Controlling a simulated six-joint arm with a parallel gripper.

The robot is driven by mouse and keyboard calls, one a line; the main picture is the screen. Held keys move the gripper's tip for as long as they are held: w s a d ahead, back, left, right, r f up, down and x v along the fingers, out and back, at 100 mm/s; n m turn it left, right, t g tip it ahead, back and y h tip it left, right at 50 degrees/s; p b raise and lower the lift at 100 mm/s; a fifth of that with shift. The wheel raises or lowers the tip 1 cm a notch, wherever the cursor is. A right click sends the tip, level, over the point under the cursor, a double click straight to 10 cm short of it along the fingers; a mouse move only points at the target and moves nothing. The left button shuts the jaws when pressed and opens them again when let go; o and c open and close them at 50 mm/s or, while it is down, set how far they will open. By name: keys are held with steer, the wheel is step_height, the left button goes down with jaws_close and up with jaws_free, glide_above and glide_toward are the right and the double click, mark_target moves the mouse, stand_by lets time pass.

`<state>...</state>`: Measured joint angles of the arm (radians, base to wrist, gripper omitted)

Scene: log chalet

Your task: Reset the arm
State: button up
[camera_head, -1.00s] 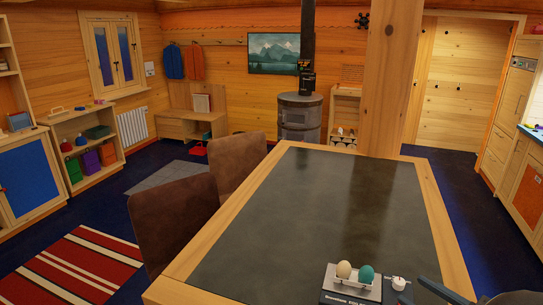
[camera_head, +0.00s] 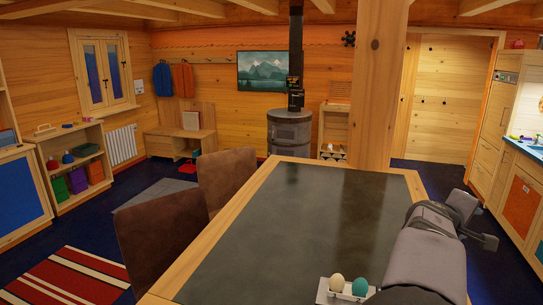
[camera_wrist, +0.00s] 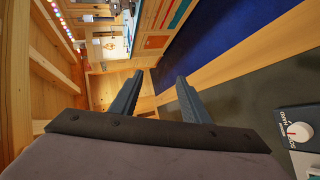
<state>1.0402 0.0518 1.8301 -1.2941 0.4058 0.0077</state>
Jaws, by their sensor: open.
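My gripper (camera_head: 479,223) is in the head view at the right, above the right edge of the table, at the end of my grey arm. In the wrist view its two dark fingers (camera_wrist: 158,82) stand apart with nothing between them. The gripper is open and empty, pointing toward the kitchen side of the room. It is clear of the table top (camera_head: 290,215).
A cream egg (camera_head: 336,283) and a teal egg (camera_head: 360,287) sit in a pale holder (camera_head: 324,290) at the table's near edge. A dial device (camera_wrist: 298,131) shows in the wrist view. A wooden post (camera_head: 377,90) stands beyond the table. Brown chairs (camera_head: 168,235) stand left.

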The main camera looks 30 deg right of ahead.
steer(key=s+a+f+m+g+y+b, duration=0.1)
steer(key=s+a+f+g+y+b, duration=0.2)
steer(key=a, duration=0.7)
steer(key=s+a+f+m+g+y+b, duration=0.1)
steer(key=s+a+f+g+y, duration=0.35)
steer(key=a, duration=0.65)
steer(key=s+a+f+m+g+y+b, duration=0.1)
steer(key=s+a+f+g+y+b, duration=0.3)
steer(key=a, duration=0.6)
steer(key=w+a+f+n+t+y+p, duration=0.1)
steer(key=w+a+f+t+p, duration=0.3)
steer(key=a+f, duration=0.5)
steer(key=w+a+f+n+t+y+p, duration=0.1)
steer(key=w+a+f+t+p, duration=0.3)
steer(key=w+a+f, duration=0.5)
steer(key=a+f+n+t, duration=0.1)
steer(key=a+t, duration=0.1)
steer(key=a, duration=0.2)
steer(key=shift+w, duration=0.15)
steer(key=shift+a, duration=0.1)
